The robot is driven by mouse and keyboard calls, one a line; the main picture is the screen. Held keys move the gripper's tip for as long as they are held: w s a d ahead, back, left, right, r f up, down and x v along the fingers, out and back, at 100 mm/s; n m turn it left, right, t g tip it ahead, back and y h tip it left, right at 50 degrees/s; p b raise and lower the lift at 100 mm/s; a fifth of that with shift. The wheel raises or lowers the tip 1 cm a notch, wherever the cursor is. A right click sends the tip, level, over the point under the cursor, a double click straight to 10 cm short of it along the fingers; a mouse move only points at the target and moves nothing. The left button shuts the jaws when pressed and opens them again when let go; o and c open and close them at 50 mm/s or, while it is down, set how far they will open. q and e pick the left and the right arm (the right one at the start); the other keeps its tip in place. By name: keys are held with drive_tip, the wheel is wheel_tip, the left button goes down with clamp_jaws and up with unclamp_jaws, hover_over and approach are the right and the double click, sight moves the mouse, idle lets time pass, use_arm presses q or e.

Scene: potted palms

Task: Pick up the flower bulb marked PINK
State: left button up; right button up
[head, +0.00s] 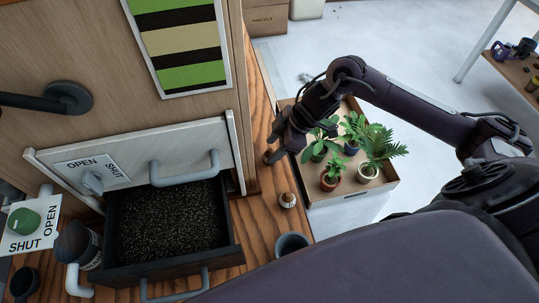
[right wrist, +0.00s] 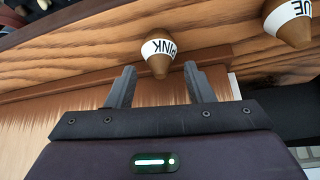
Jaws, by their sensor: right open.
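The flower bulb marked PINK (right wrist: 159,52) is brown with a white lettered band and stands on the wooden top. In the right wrist view its tapered end is just beyond and between the fingertips of my right gripper (right wrist: 160,66), which is open and empty. In the head view my right gripper (head: 275,147) is at the wooden edge, and the PINK bulb is largely hidden by it. A second bulb (right wrist: 290,22), whose band shows the letters "UE", is to the right. It also shows in the head view (head: 288,200), nearer to me. My left gripper is not in view.
An open drawer of dark soil (head: 170,225) is to the left, with OPEN/SHUT signs. A dark cup (head: 292,244) stands near the front edge. A tray (head: 350,191) of several potted plants is beyond the wooden top, below my right forearm.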

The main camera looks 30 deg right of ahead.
drive_tip(key=c, duration=1)
drive_tip(key=shift+c, duration=0.2)
